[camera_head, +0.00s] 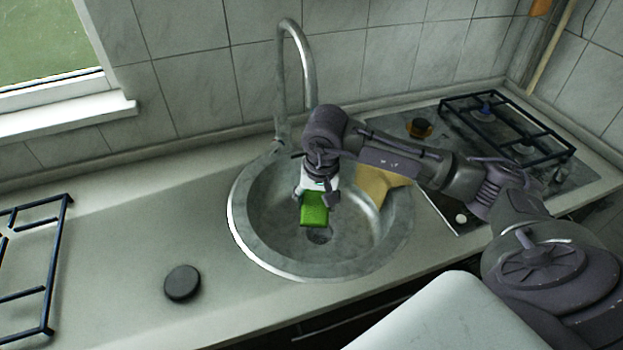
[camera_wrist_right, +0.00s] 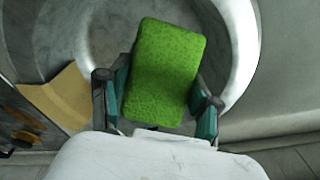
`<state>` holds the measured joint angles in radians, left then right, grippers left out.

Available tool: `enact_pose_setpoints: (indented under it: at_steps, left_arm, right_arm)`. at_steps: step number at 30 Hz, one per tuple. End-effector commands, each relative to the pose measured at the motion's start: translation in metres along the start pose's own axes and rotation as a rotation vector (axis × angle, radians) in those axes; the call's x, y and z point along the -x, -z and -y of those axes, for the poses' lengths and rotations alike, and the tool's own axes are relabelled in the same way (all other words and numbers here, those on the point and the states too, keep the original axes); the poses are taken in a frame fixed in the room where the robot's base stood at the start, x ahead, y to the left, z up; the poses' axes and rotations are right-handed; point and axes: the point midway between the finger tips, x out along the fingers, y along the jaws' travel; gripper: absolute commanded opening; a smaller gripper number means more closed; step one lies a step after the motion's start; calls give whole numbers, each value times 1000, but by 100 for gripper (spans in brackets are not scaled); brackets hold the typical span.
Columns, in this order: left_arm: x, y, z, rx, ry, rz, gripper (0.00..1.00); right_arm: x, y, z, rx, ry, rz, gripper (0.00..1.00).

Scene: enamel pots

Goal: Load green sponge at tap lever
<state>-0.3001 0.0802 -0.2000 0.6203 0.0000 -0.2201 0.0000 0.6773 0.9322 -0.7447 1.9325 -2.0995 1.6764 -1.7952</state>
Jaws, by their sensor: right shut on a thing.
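The green sponge (camera_head: 314,209) is held above the round metal sink (camera_head: 240,238) in the head view. My right gripper (camera_head: 317,195) is shut on it from above. In the right wrist view the sponge (camera_wrist_right: 165,72) sits between the two fingers of the right gripper (camera_wrist_right: 158,100), tilted slightly. The tap (camera_head: 308,62) rises behind the sink, with its curved spout to the left of my right arm. The tap lever cannot be made out clearly; the tap's base is partly near my wrist. My left gripper is out of view.
A tan board-like thing (camera_head: 382,184) lies at the sink's right side, partly behind my arm. A stove with a dark grate (camera_head: 508,125) is at the right. A round dark disc (camera_head: 182,283) and another grate (camera_head: 48,265) lie on the left counter, which is otherwise clear.

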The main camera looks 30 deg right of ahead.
Motion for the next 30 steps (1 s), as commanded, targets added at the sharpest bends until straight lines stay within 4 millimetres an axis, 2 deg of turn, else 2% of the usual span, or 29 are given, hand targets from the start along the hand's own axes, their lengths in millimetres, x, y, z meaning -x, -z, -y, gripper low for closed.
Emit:
enact_pose_setpoints:
  at_steps: [5,21,30]
  left_arm:
    - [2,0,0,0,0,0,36]
    - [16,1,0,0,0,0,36]
    - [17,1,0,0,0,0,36]
  right_arm:
    - [4,-3,0,1,0,-1,35]
    - [42,-40,-3,1,0,-1,35]
    - [45,-45,-4,0,0,0,35]
